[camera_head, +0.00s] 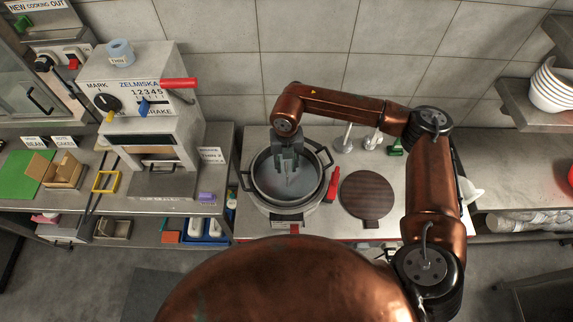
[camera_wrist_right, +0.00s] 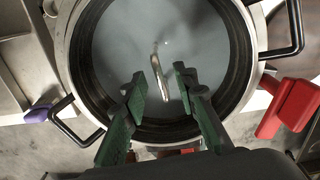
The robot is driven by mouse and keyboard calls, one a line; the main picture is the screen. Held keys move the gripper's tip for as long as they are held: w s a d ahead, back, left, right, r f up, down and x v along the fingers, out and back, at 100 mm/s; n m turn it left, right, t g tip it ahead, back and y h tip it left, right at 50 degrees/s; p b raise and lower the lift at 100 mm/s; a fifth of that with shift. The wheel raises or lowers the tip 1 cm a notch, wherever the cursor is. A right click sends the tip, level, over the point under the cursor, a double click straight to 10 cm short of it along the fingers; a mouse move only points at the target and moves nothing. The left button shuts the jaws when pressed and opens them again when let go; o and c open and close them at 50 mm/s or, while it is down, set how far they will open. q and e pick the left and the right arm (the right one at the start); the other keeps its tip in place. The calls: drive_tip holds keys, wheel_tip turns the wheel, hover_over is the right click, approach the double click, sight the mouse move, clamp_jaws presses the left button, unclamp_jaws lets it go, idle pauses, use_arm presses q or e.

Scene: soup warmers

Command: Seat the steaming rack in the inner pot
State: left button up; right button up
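The inner pot (camera_head: 256,191) stands on the counter, a round metal pot with black side handles; its rim also shows in the wrist view (camera_wrist_right: 72,62). A flat grey disc with a thin metal loop handle lies inside it, which appears to be the steaming rack (camera_head: 277,188); it fills most of the pot in the wrist view (camera_wrist_right: 205,45). My right gripper (camera_head: 289,167) points down over the pot. Its green fingers (camera_wrist_right: 161,92) are apart, with the loop between or just beyond them; I see no clear contact. How level the disc sits is unclear. My left gripper is not in view.
A brown round board (camera_head: 367,195) lies right of the pot. A red handle (camera_head: 333,184) stands close to the pot's right side. A machine with a red lever (camera_head: 179,84) stands to the left. White bowls (camera_head: 552,88) sit on the right shelf.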

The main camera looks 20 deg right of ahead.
drive_tip(key=shift+r, duration=0.1)
wheel_tip(320, 180, up, 12)
idle(0.5)
idle(0.5)
